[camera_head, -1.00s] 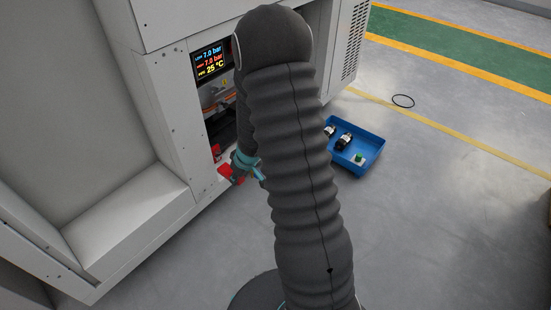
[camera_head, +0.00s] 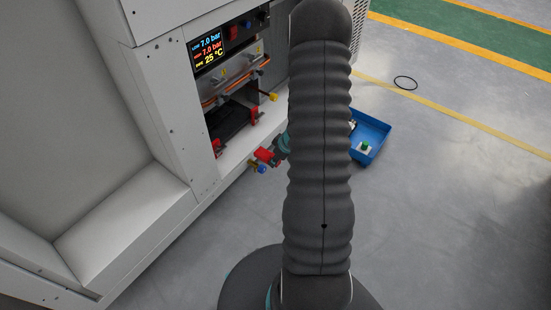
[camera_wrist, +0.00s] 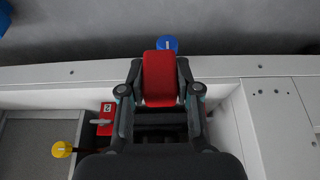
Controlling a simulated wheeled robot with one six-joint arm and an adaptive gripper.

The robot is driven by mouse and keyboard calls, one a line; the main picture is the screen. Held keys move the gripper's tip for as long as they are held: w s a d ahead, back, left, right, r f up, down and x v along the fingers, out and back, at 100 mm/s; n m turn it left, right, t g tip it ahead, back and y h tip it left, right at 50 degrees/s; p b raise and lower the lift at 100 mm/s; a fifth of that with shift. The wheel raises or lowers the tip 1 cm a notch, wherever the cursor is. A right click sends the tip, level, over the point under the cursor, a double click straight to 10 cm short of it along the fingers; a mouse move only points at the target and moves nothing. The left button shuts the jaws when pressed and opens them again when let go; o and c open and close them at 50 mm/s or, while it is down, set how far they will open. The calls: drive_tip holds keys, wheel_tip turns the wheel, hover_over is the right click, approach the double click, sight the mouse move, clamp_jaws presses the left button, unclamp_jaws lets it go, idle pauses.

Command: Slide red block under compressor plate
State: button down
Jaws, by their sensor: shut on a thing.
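The red block (camera_wrist: 159,78) sits between the fingers of my gripper (camera_wrist: 159,92), which is shut on it in the wrist view. In the head view the red block (camera_head: 265,155) shows just left of my teal gripper (camera_head: 282,147), which my arm partly hides. Both are in front of the open machine bay, outside it. A black flat part (camera_head: 232,121) lies low in the bay under an orange-edged bar (camera_head: 232,88). I cannot tell which part is the compressor plate.
Red fittings flank the black part, one (camera_head: 254,116) at right. A yellow knob (camera_head: 272,97) sticks out of the bay; a blue knob (camera_wrist: 167,44) shows beyond the block. A display (camera_head: 207,47) is above. A blue bin (camera_head: 369,139) stands on the floor at right.

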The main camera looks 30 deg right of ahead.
sight(259, 151)
drive_tip(key=shift+w+a+f+p, duration=0.3)
drive_tip(key=shift+w+a+p, duration=0.2)
drive_tip(key=shift+w+p, duration=0.65)
drive_tip(key=shift+w+a+f+p, duration=0.25)
drive_tip(key=shift+w+a+p, duration=0.4)
drive_tip(key=shift+w, duration=0.8)
drive_tip(key=shift+w+a+f+p, duration=0.3)
drive_tip(key=shift+w+p, duration=0.8)
drive_tip(key=shift+w, duration=0.2)
drive_tip(key=shift+w+a+f, duration=0.2)
drive_tip(key=shift+w+a, duration=0.05)
drive_tip(key=shift+w, duration=0.45)
drive_tip(key=shift+w+a+f, duration=0.2)
drive_tip(key=shift+w+a, duration=0.05)
drive_tip(key=shift+w, duration=0.4)
drive_tip(key=shift+w+a, duration=0.45)
drive_tip(key=shift+w, duration=0.85)
drive_tip(key=shift+w+a, duration=0.45)
drive_tip(key=shift+w, duration=0.8)
drive_tip(key=shift+w+a, duration=0.45)
drive_tip(key=shift+w, duration=0.85)
drive_tip(key=shift+f, duration=0.1)
drive_tip(key=c, duration=0.7)
unclamp_jaws()
drive_tip(key=v, duration=1.2)
drive_tip(key=shift+w, duration=0.1)
